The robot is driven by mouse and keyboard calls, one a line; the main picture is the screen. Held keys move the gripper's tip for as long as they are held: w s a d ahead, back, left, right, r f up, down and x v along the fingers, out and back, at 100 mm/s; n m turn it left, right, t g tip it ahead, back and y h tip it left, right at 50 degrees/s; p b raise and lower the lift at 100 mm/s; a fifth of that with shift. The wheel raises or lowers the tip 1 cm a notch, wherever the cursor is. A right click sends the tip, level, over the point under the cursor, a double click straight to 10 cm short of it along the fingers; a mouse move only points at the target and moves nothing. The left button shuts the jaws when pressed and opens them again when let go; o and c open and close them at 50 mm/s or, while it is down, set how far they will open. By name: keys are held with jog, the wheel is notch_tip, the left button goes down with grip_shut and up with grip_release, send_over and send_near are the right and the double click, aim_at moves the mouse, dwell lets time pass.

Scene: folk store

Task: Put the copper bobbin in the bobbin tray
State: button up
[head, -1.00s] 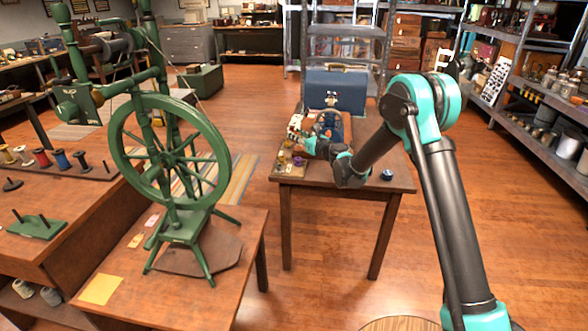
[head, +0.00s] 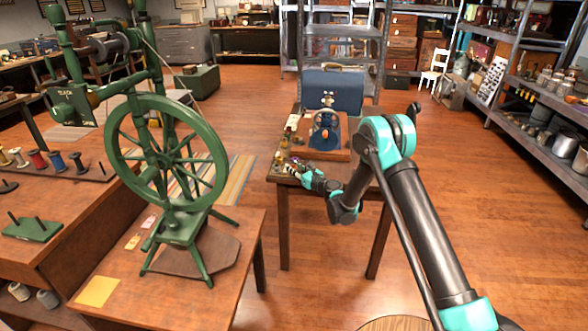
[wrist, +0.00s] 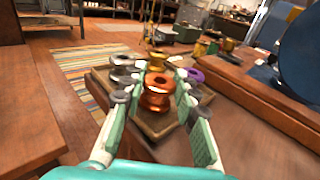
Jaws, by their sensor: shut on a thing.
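The shiny copper bobbin (wrist: 157,92) stands upright between the fingertips of my gripper (wrist: 156,90) in the wrist view. The gripper is shut on it. Behind and below it is a shallow wooden tray (wrist: 151,129) with other bobbins: a yellow one (wrist: 156,61), a purple one (wrist: 195,76) and dark grey ones (wrist: 123,76). I cannot tell whether the copper bobbin touches the tray floor. In the head view my gripper (head: 297,169) is at the small table's left front corner, where it partly hides the tray. The copper bobbin is too small to make out there.
A blue sewing machine (head: 324,134) stands on a wooden base on the small table, with a blue case (head: 332,92) behind it. A green spinning wheel (head: 168,165) is on the table to the left. A rack of coloured spools (head: 95,172) lies farther left.

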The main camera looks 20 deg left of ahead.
jog(key=shift+f, duration=0.2)
jog(key=o, duration=1.1)
jog(key=shift+r, duration=0.1)
